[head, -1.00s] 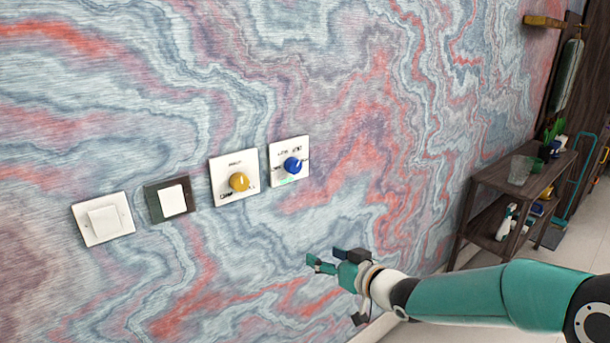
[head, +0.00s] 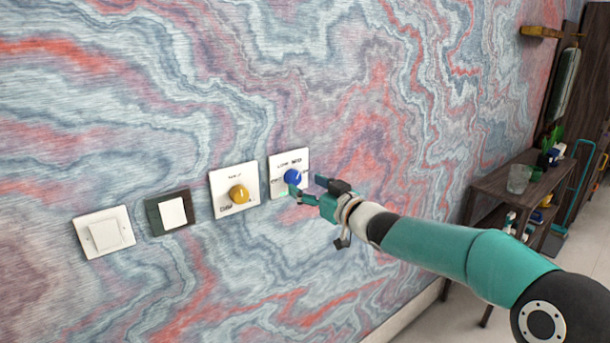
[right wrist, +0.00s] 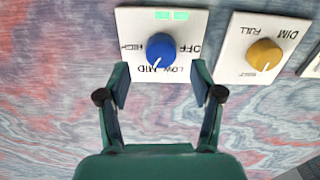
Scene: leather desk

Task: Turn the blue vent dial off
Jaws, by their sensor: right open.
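The blue vent dial (head: 292,176) sits on a white square plate (head: 302,157) on the wall. In the right wrist view the blue dial (right wrist: 161,48) appears upside down, with OFF, LOW, MID and HIGH printed around it. Its white mark points down and slightly left there, near MID. Two green lights (right wrist: 172,15) glow on the plate. My right gripper (head: 305,187) is open and empty, just in front of the plate and slightly below the dial. In the right wrist view its fingertips (right wrist: 160,84) are apart, short of the dial. My left gripper is out of view.
A yellow dial (head: 239,194) on a white plate is close on the left, with a dark-framed switch (head: 173,212) and a white switch (head: 105,232) further left. A dark shelf (head: 497,184) with a glass stands at the right. The wall above the plates is clear.

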